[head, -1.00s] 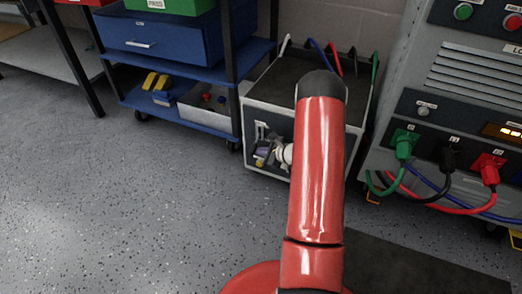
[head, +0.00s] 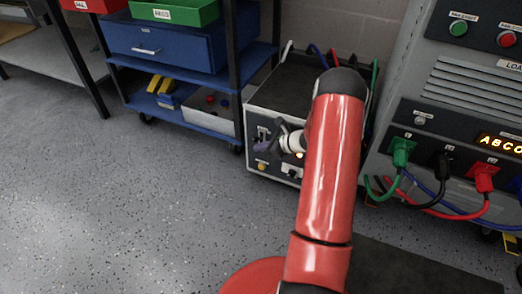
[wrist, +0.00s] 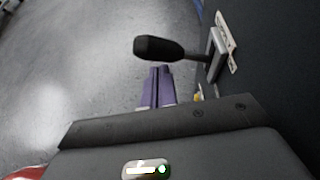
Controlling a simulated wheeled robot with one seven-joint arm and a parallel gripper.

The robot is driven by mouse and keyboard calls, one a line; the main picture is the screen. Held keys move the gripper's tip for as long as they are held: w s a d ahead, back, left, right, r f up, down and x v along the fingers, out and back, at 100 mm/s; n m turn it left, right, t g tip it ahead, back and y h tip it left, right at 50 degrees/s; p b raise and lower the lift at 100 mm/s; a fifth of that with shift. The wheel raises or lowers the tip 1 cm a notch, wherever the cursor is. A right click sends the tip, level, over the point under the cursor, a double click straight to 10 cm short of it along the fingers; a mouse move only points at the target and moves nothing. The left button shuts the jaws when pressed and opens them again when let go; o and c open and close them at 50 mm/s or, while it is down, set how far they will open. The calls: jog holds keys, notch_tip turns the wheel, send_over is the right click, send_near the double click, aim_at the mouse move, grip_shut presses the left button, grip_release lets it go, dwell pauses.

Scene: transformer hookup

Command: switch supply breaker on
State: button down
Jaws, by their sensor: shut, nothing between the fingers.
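The supply breaker is on the front of the low grey supply box (head: 318,75). In the wrist view its black-gripped handle (wrist: 160,47) sticks out from a metal bracket (wrist: 216,52) beside a pale label plate. In the head view the breaker (head: 262,132) is small and partly behind my wrist. My gripper (wrist: 157,84) has purple fingers, shut and empty. In the wrist picture the fingertips lie just below the black grip; I cannot tell whether they touch it. In the head view my gripper (head: 262,147) is at the box front.
An orange light (head: 299,155) glows on the box front. The load cabinet (head: 470,80) stands at right, with green, black and red plugs and a lit display (head: 498,143). A blue cart (head: 185,60) stands at left. Open floor (head: 130,220) lies in front.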

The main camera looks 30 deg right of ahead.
jog(key=shift+w+d+r, duration=0.15)
jog(key=shift+d+r, duration=0.05)
jog(key=shift+r, duration=0.4)
jog(key=shift+w+d+r, duration=0.1)
jog(key=shift+r, duration=0.1)
jog(key=v, duration=0.7)
jog(key=shift+s+d, duration=0.15)
jog(key=shift+s, duration=0.25)
jog(key=shift+f, duration=0.1)
